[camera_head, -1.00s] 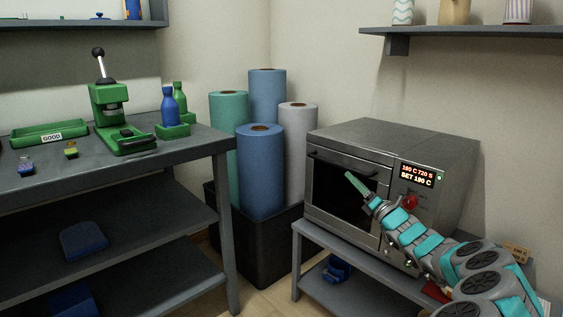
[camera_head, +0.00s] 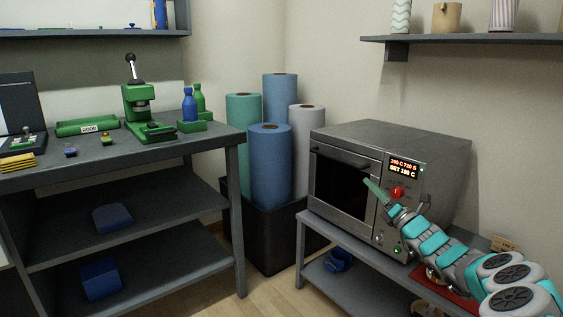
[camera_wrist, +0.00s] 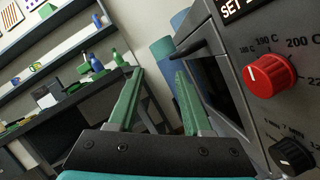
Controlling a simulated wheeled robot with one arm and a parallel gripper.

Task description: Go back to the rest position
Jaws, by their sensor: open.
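My gripper (camera_head: 374,190) is in front of the oven (camera_head: 345,180), near the right side of its door and beside the control panel. In the wrist view its two green fingers (camera_wrist: 158,100) stand apart with nothing between them. The oven's door looks shut, with a handle along its top. The red knob (camera_wrist: 270,75) on the panel is close on the right in the wrist view, apart from the fingers. The red display above it reads "SET 190 C" below another line that is partly blurred.
The oven stands on a grey table (camera_head: 368,248). Left of it, a black bin (camera_head: 270,240) holds several upright rolls. A shelf (camera_head: 480,40) hangs above the oven.

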